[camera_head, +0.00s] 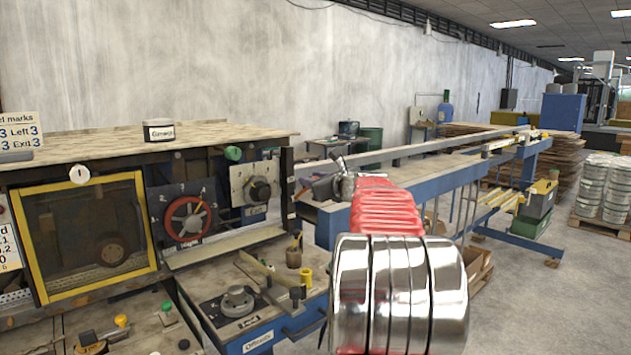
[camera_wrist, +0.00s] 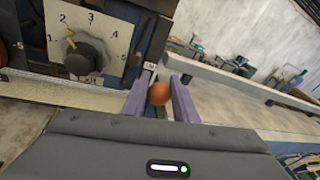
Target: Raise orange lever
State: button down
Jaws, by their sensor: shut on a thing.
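The round orange knob of the orange lever (camera_wrist: 159,93) sits between the two purple fingers of my gripper (camera_wrist: 160,98) in the wrist view. My gripper is shut on it. In the head view, my red and silver arm reaches toward the right end of the machine, and my purple gripper (camera_head: 322,186) shows small beside the dial plate.
The dial plate (camera_wrist: 92,48) with its numbers and pointer is close left of my gripper. It also shows in the head view (camera_head: 256,188), near a red handwheel (camera_head: 188,219). A long conveyor rail (camera_head: 430,148) runs away to the right.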

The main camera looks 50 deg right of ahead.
jog(key=c, duration=1.4)
grip_release()
jog(key=shift+f, duration=0.1)
jog(key=shift+c, duration=0.2)
jog(key=shift+s, duration=0.1)
jog(key=v, duration=1.3)
jog(key=shift+s, duration=0.25)
jog(key=shift+w+a, duration=0.1)
jog(key=shift+a, duration=0.05)
